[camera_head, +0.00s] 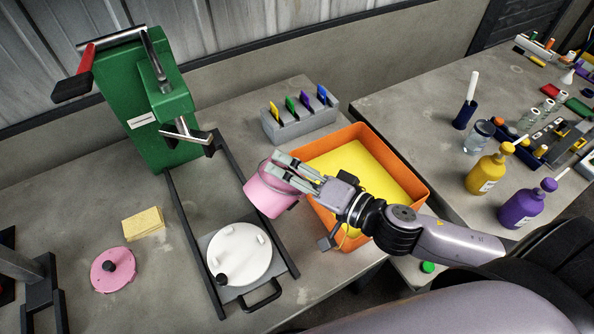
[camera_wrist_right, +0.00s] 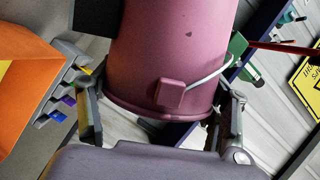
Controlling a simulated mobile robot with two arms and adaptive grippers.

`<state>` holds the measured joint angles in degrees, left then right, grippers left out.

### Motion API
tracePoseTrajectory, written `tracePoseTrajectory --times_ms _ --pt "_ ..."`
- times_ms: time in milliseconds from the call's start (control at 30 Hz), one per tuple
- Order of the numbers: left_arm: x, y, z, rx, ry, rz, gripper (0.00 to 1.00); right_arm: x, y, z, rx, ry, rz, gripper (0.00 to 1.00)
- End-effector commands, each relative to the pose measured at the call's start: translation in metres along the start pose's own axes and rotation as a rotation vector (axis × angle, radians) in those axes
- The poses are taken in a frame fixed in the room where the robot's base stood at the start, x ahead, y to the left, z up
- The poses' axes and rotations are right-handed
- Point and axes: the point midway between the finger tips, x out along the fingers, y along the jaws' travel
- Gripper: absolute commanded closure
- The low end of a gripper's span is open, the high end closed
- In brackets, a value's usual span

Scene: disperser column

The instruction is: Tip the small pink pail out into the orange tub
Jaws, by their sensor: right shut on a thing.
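The small pink pail (camera_head: 266,196) is held in my right gripper (camera_head: 277,166), over the left edge of the orange tub (camera_head: 417,181). The gripper's fingers are shut on the pail near its upper end. The pail looks slightly tilted, and its inside is hidden from me. In the right wrist view the pail (camera_wrist_right: 172,50) sits between the two fingers, with a side lug and a thin pale handle. The tub holds a yellow layer, partly covered by my right arm. My left gripper is not in view.
Left of the tub stand a green machine (camera_head: 150,110) and a dark frame with a white round lid (camera_head: 239,254). A pink lid (camera_head: 113,270) and yellow sponge (camera_head: 143,224) lie farther left. A grey holder with coloured tabs (camera_head: 300,122) stands behind the tub. Bottles crowd the right table.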

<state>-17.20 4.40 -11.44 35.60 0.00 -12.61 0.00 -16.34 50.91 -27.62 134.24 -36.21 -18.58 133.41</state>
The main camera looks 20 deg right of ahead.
Motion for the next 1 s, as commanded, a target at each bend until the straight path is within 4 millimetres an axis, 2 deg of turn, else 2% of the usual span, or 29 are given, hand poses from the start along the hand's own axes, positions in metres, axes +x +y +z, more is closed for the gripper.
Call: tracePoseTrajectory --times_ms 33,200,567,1000 --pt "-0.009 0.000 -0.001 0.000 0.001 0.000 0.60 0.002 -0.007 -0.007 -0.077 -0.036 0.000 0.72" --pt "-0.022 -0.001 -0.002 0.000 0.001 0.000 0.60 0.008 -0.011 -0.014 -0.287 -0.140 -0.012 0.72" --pt "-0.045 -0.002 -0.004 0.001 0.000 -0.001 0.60 0.013 -0.012 -0.035 -0.635 -0.275 -0.069 0.72" --pt "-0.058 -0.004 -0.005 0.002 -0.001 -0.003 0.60 0.013 -0.007 -0.053 -0.828 -0.331 -0.121 0.72"
